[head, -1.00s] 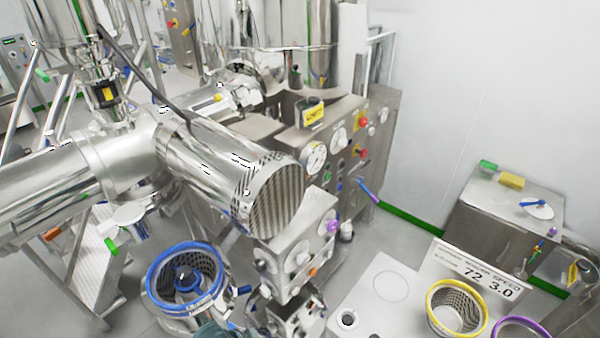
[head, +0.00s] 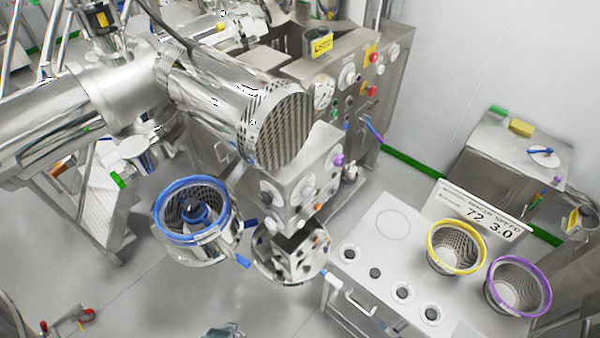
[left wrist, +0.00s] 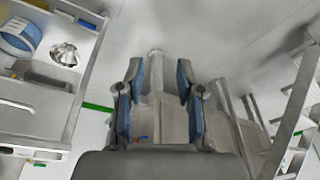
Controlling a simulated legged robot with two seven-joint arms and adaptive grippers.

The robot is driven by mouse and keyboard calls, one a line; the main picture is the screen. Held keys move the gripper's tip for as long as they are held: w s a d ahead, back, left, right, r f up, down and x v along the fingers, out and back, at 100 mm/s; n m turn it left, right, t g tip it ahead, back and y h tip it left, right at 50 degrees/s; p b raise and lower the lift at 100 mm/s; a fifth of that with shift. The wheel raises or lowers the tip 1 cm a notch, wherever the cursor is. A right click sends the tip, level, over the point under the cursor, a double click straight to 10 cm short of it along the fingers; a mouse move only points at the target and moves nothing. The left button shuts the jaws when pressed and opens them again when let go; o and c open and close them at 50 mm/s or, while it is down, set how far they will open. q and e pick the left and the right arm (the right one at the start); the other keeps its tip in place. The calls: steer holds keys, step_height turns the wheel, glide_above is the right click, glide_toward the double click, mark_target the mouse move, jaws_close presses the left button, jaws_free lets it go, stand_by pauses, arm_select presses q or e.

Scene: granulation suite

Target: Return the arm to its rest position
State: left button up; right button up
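My left gripper (left wrist: 157,72) shows in the left wrist view. Its two fingers with blue-grey pads stand apart, and nothing is held between them. Pale floor and a blurred grey structure lie beyond the fingers. In the head view a small grey-teal part (head: 225,333) shows at the bottom edge; I cannot tell which part of my body it is, if it is mine. No right gripper is visible in either view.
A mill with a blue-ringed bowl (head: 160,240) stands at centre left, beside a control cabinet (head: 375,85). A white-topped table (head: 365,255) at right bears a yellow-rimmed basket (head: 455,248) and a purple-rimmed one (head: 518,285).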

arm_select(q)
steer(key=s+a+f+g+b, duration=0.15)
steer(key=s+f, duration=0.25)
steer(key=f, duration=0.8)
steer(key=s+f+b, duration=0.2)
steer(key=s+f, duration=0.1)
steer(key=f, duration=0.9)
steer(key=s+a+f+b, duration=0.1)
steer(key=s+f+b, duration=0.2)
steer(key=s+f, duration=0.9)
steer(key=shift+s+a+f, duration=0.3)
steer(key=shift+s+a, duration=0.05)
steer(key=shift+s, duration=0.65)
arm_select(e)
step_height(320, 180, down, 7)
steer(key=a, duration=0.1)
steer(key=shift+s, duration=0.2)
arm_select(q)
steer(key=shift+g, duration=0.25)
